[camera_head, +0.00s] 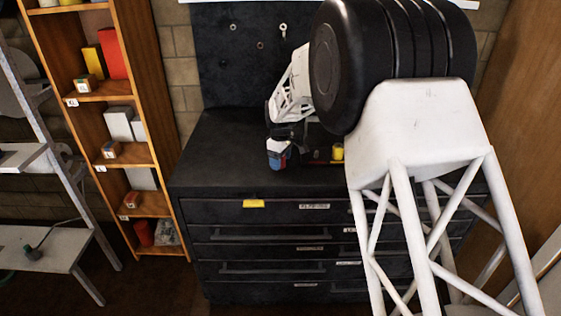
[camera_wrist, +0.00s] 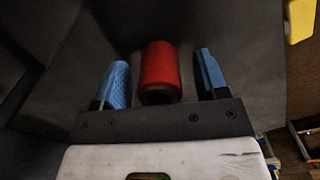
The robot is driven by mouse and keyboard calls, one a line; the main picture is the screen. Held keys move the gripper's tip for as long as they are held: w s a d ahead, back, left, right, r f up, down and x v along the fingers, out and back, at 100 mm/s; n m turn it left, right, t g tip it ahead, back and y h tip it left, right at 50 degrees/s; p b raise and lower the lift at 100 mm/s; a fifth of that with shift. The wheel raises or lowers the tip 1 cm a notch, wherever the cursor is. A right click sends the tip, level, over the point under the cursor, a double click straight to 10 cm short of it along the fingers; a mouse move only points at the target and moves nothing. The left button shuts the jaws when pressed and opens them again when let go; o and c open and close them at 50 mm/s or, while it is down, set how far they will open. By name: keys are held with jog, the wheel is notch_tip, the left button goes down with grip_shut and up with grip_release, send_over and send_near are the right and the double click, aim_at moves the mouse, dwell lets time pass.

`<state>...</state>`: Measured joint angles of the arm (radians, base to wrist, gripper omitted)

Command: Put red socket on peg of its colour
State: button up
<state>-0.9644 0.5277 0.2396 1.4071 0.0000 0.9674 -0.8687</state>
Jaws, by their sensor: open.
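The red socket (camera_wrist: 160,72) is a short cylinder on the dark cabinet top. In the wrist view it sits between the two blue fingers of my gripper (camera_wrist: 158,82), with a gap on each side. My gripper is open and does not touch it there. In the head view my gripper (camera_head: 279,157) is low over the cabinet top, and a small bit of red shows by its blue fingers. A yellow piece (camera_head: 338,151) stands to the right, partly behind my arm. I cannot make out a red peg; my arm hides part of the cabinet top.
The black drawer cabinet (camera_head: 215,150) has clear room on its left. A dark pegboard (camera_head: 225,70) rises behind it. A wooden shelf (camera_head: 160,130) with boxes stands to the left.

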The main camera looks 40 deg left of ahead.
jog(key=shift+c, duration=0.2)
dwell(0.3)
jog(key=c, duration=1)
jog(key=shift+r, duration=0.1)
jog(key=shift+r, duration=1.65)
jog(key=s+d, duration=0.3)
jog(key=d, duration=0.1)
jog(key=s+d+r, duration=0.1)
jog(key=s+d, duration=0.2)
jog(key=d, duration=0.1)
jog(key=s+d, duration=0.3)
jog(key=d, duration=0.2)
jog(key=shift+s+r, duration=0.15)
jog(key=shift+r, duration=0.15)
jog(key=w+a+r, duration=0.2)
jog(key=w, duration=0.5)
jog(key=w+a+r, duration=0.2)
jog(key=w, duration=0.5)
jog(key=w+a+r, duration=0.1)
jog(key=w+r, duration=0.1)
jog(key=w, duration=0.4)
jog(key=shift+w+a+r, duration=0.4)
